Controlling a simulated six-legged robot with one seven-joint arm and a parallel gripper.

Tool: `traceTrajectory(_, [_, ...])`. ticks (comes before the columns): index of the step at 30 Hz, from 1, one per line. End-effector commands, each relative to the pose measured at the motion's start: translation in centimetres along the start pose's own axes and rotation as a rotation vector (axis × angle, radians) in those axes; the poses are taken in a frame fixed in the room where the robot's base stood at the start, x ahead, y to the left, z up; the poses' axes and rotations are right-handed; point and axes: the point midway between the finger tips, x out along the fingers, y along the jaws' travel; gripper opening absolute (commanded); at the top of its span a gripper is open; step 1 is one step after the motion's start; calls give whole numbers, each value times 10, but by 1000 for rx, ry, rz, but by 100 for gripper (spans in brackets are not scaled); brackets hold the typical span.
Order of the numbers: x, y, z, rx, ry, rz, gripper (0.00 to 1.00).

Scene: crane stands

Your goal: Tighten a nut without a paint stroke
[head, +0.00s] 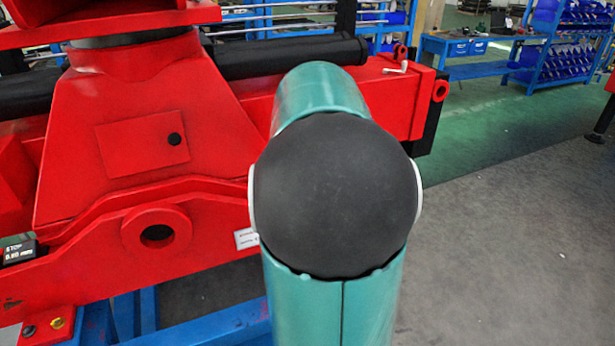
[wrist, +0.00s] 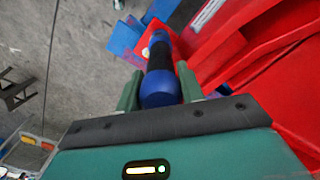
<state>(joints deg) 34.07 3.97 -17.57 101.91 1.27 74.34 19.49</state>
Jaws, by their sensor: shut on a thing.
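In the wrist view my gripper (wrist: 160,88) is shut on a blue and black cylindrical tool (wrist: 160,68), with a green finger on each side. The tool's far end points at a small red plate (wrist: 153,30) of the crane stand. A small pale yellowish spot (wrist: 145,53) shows beside the tool; it may be a nut. I cannot tell whether the tool touches anything. In the head view a brass-coloured nut (head: 57,323) and a dark nut (head: 29,331) sit on a red tab at the lower left. No paint stroke is clear on either. My gripper is hidden in the head view.
The red crane frame (head: 140,150) fills the left, on blue supports (head: 215,325). A small black block marked "STOP" (head: 18,250) sits at the left edge. My arm covers the middle. Grey floor (head: 500,240) is open at right; blue racks (head: 575,45) stand behind.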

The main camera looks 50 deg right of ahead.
Motion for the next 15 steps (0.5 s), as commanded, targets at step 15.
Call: traceTrajectory(15, [-12, 0, -1, 0, 4, -2, 0])
